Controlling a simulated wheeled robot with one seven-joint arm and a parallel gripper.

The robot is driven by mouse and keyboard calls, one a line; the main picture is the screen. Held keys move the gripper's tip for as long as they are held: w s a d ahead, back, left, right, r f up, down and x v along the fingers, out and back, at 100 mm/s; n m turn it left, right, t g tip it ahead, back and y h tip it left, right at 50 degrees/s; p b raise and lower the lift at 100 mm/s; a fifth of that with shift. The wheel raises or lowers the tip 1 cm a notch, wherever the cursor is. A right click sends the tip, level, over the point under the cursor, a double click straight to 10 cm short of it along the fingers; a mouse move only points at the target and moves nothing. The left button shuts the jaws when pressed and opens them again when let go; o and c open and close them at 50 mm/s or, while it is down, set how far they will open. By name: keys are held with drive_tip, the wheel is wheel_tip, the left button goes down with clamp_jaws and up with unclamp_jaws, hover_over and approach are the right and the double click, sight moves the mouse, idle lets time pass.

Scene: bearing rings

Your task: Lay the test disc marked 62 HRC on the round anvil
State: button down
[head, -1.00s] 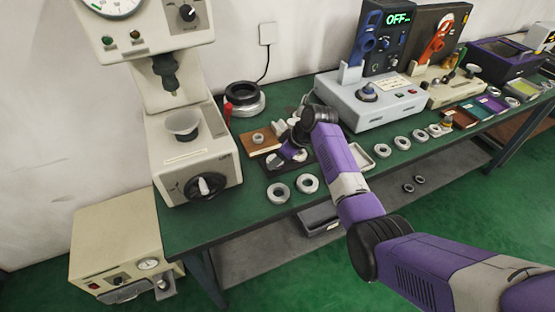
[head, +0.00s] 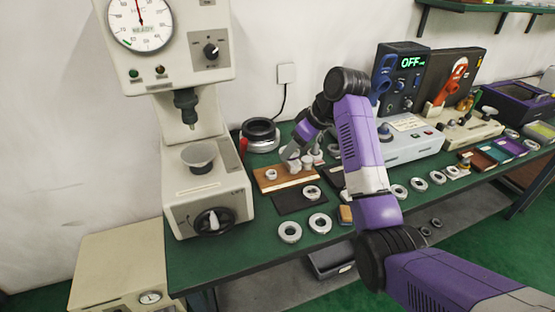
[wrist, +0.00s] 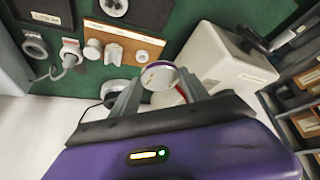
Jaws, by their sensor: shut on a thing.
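My gripper (wrist: 158,88) is shut on a round silver test disc (wrist: 160,72), held between its two fingertips in the wrist view. No marking is readable on it. In the head view my gripper (head: 288,154) hangs above the back of the wooden board, and the disc cannot be made out there. The round grey anvil (head: 198,155), wide at the top, stands on the base of the cream hardness tester (head: 190,185), under its indenter. My gripper is to the right of the anvil, clear of it. In the wrist view the anvil cannot be made out.
The wooden board (head: 268,184) holds small anvils; a dark mat (head: 290,204) lies before it. Bearing rings (head: 289,232) lie at the front. A black-and-silver ring stack (head: 260,135) and a red object (head: 243,144) stand beside the tester. The indenter (head: 187,103) overhangs the anvil.

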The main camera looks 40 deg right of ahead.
drive_tip(key=shift+a+r, duration=0.3)
drive_tip(key=w+a+n+y+p, duration=0.1)
drive_tip(key=a+n+p, duration=0.15)
drive_tip(key=a, duration=1.65)
drive_tip(key=s+a+r+m+h+p, duration=0.25)
drive_tip(key=s+a+m, duration=0.2)
drive_tip(key=a, duration=0.25)
drive_tip(key=w+d+m+p, duration=0.1)
drive_tip(key=w, duration=0.4)
drive_tip(key=w+d+p, duration=0.1)
drive_tip(key=w, duration=0.5)
drive_tip(key=w+d+r+m+h+p, duration=0.1)
drive_tip(key=w+d, duration=0.1)
drive_tip(key=w, duration=0.3)
drive_tip(key=shift+w+m+p, duration=0.3)
drive_tip(key=shift+s+f+p, duration=0.1)
drive_tip(key=shift+f+p, duration=0.2)
drive_tip(key=shift+f, duration=0.5)
